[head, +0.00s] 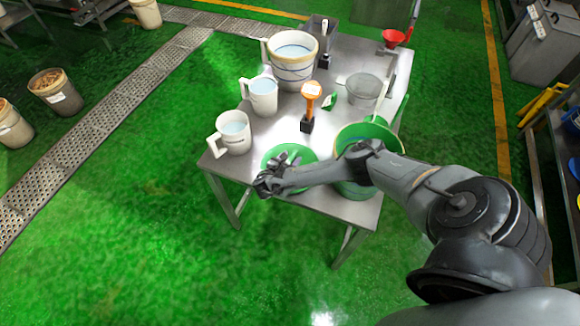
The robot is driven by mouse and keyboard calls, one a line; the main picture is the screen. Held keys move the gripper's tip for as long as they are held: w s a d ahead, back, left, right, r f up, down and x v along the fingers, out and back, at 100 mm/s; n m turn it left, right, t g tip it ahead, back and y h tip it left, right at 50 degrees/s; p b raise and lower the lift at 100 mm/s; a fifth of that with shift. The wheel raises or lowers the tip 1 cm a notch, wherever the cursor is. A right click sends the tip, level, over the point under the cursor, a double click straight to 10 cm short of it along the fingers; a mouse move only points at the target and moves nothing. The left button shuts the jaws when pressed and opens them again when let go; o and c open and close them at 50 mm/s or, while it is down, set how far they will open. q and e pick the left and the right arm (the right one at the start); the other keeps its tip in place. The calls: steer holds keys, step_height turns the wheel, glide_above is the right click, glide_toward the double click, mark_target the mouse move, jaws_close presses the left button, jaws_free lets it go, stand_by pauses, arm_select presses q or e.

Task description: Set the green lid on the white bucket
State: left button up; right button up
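The green lid (305,153) is at the front left part of the metal table. My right gripper (265,183) is at the lid's front left edge, by the table's front edge. My wrist and forearm hide part of the lid. I cannot tell whether the fingers touch the lid or are closed on it. The white bucket (293,72) stands upright at the back of the table, open at the top, with pale blue contents showing and a yellowish rim. My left gripper is not in view.
Two white jugs (234,138) (264,98) stand along the table's left side. An orange-handled tool (311,97) stands mid-table. A green bucket (398,140) is partly behind my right arm.

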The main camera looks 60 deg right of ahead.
jaws_close()
steer(key=shift+r, duration=0.1)
